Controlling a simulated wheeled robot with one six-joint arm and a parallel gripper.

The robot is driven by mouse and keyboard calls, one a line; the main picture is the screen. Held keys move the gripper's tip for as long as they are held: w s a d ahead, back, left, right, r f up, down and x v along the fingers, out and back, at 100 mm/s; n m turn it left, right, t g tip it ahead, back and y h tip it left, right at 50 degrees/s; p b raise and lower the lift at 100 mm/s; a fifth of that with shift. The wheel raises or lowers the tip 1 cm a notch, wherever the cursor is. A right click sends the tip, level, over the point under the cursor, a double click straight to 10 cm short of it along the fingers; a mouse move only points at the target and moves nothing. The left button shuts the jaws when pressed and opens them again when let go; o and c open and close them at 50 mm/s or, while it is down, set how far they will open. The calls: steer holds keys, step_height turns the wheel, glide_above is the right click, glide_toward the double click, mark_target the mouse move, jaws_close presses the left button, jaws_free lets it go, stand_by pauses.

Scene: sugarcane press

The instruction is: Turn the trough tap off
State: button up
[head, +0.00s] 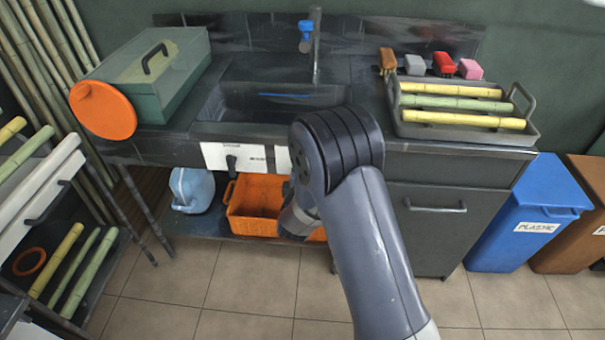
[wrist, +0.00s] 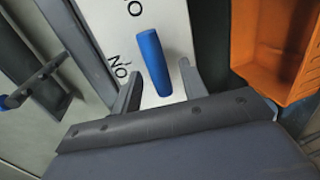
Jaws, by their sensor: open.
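In the wrist view a blue lever (wrist: 152,62) stands out against this panel (wrist: 166,20), which has black lettering. My gripper (wrist: 160,88) is open, with one finger on each side of the blue lever; the lever is nearer the right finger, and I cannot tell if they touch. In the head view my arm hides the fingers and this lever. A spout with a blue part (head: 306,30) rises over the sink trough (head: 235,102). Which fitting is the trough tap is not marked legibly.
A black lever (head: 231,163) is on the panel's left part. An orange crate (head: 248,205) and a blue-grey jug (head: 191,189) sit on the shelf below. A cabinet (head: 437,232) with a bar handle stands right of my arm. The tiled floor in front is clear.

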steer(key=s+r, duration=0.2)
steer(key=s, duration=0.8)
steer(key=shift+s+a+p, duration=0.2)
steer(key=shift+s+p, duration=0.15)
steer(key=shift+p, duration=0.05)
steer(key=shift+w, duration=0.1)
steer(key=w+f+b, duration=0.1)
steer(key=w+f, duration=0.1)
steer(key=w, duration=0.8)
steer(key=shift+w+d, duration=0.25)
steer(key=shift+r, duration=0.1)
